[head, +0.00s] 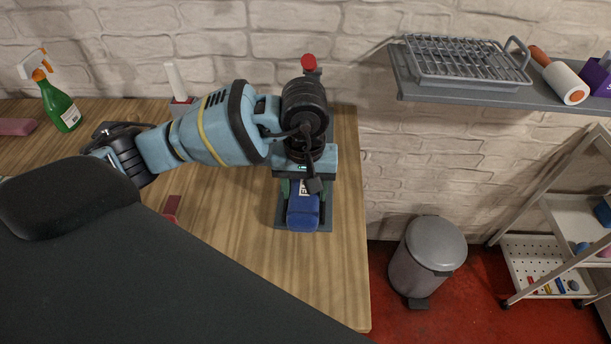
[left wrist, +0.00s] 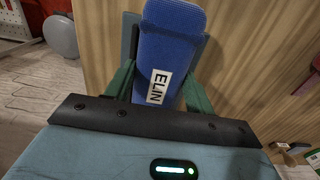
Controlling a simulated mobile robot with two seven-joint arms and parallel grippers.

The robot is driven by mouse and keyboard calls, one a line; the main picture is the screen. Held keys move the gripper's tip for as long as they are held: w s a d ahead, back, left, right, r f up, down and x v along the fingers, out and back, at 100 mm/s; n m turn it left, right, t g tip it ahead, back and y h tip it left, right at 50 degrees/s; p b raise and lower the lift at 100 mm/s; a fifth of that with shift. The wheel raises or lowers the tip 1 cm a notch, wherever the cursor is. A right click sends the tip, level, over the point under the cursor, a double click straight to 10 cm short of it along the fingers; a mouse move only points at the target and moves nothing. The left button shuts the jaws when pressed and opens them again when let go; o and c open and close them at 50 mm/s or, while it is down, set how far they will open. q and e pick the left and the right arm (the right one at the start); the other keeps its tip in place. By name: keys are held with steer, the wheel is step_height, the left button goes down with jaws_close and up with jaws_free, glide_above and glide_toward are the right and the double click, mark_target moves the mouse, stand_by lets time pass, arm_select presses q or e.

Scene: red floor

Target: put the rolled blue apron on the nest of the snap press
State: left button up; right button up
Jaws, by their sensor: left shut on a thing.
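The apron is over the front of this base. I cannot tell whether it touches the nest, which is hidden. My right gripper is not in view.
The wooden table (head: 225,225) holds a green spray bottle (head: 61,106), a red item (head: 172,207) and a white-and-red item (head: 178,85). Right of the table are a grey bin (head: 427,255), a wall shelf (head: 470,93) and a trolley (head: 545,255). My dark body hides the lower left.

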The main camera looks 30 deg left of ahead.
arm_select(q)
steer(key=w, duration=0.1)
steer(key=w+a, duration=0.2)
steer(key=shift+w, duration=0.4)
steer(key=shift+s+d+f, duration=0.1)
steer(key=shift+f, duration=0.6)
steer(key=shift+f, duration=0.15)
steer(key=o, duration=1.1)
steer(key=shift+c, duration=0.2)
step_height(320, 180, up, 12)
